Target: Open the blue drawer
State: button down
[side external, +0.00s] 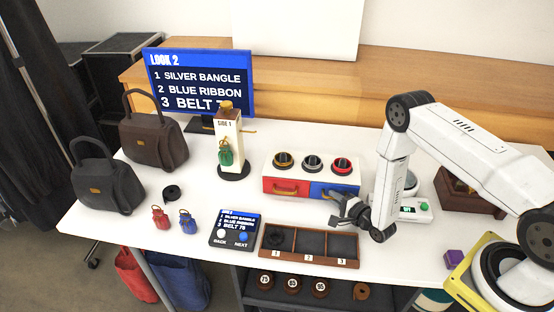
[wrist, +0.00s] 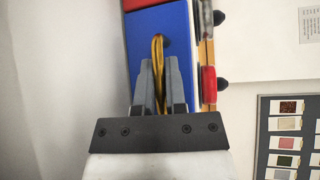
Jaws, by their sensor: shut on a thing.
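The blue drawer (side external: 319,188) is the right-hand front of a small white box on the table, beside a red drawer (side external: 270,184). In the wrist view the blue front (wrist: 178,40) fills the middle, with a gold loop handle (wrist: 158,46) on it. My gripper (side external: 341,204) is at the blue front, and its two grey fingers are shut on the gold handle (wrist: 158,75). The fingers hide the lower part of the handle. I cannot tell whether the drawer stands out from the box.
Three round items, one with a red ring (side external: 341,164), sit on the box. A three-slot brown tray (side external: 309,261) and a tablet (side external: 235,229) lie in front. A bottle-like stand (side external: 228,145) is to the left. A white device with a green button (side external: 412,210) is to the right.

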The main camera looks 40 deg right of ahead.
jog(key=s+a, duration=0.7)
jog(key=s, duration=0.1)
jog(key=shift+a, duration=0.4)
jog(key=c, duration=1)
grip_release()
jog(key=shift+w, duration=0.1)
